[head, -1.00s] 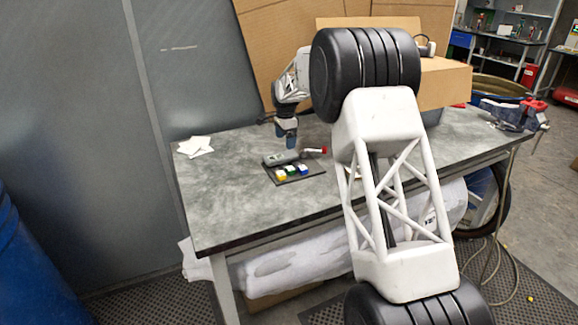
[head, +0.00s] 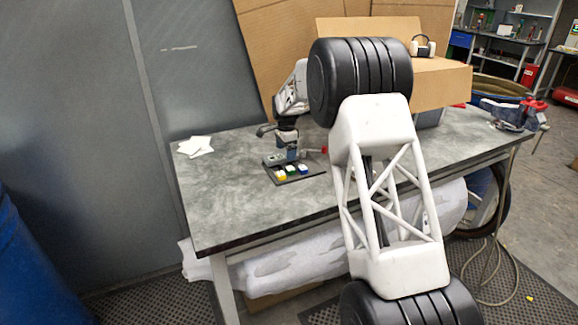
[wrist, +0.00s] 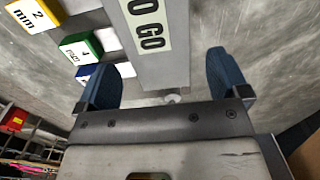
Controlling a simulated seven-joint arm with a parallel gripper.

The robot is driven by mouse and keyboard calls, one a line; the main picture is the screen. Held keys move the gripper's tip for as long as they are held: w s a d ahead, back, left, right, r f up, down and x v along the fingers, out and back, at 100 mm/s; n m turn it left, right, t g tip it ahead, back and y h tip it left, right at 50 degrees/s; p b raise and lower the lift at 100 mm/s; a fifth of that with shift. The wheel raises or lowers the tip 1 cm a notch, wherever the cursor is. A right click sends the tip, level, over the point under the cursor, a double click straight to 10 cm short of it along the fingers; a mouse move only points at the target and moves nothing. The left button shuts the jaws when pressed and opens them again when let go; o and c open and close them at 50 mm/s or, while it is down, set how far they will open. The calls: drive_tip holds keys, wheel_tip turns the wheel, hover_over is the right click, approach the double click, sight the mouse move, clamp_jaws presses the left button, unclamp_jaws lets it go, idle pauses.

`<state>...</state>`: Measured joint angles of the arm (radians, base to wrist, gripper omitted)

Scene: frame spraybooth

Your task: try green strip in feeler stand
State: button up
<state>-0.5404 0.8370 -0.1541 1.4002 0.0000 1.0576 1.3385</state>
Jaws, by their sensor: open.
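The green-topped piece (head: 290,171) stands between a yellow piece (head: 281,175) and a blue one (head: 303,169) on a dark flat base (head: 315,171) on the bench. In the wrist view the green piece (wrist: 83,47) has a white label whose text I cannot fully read. My gripper (head: 291,157) is low over the back of the base, jaws open. In the wrist view my gripper (wrist: 167,85) has its blue fingers either side of the near end of a grey block (wrist: 163,68) labelled "O GO". Contact cannot be told. The left finger partly hides the blue piece.
A red-ended item (head: 323,150) lies behind the base, partly hidden by my gripper. White paper sheets (head: 196,146) lie at the back left. A cardboard box (head: 445,84) and a vise (head: 508,112) are at the right. The bench front left is clear.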

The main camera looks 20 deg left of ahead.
drive_tip(key=shift+f, duration=1.05)
drive_tip(key=shift+c, duration=0.4)
clamp_jaws()
drive_tip(key=shift+r, duration=0.25)
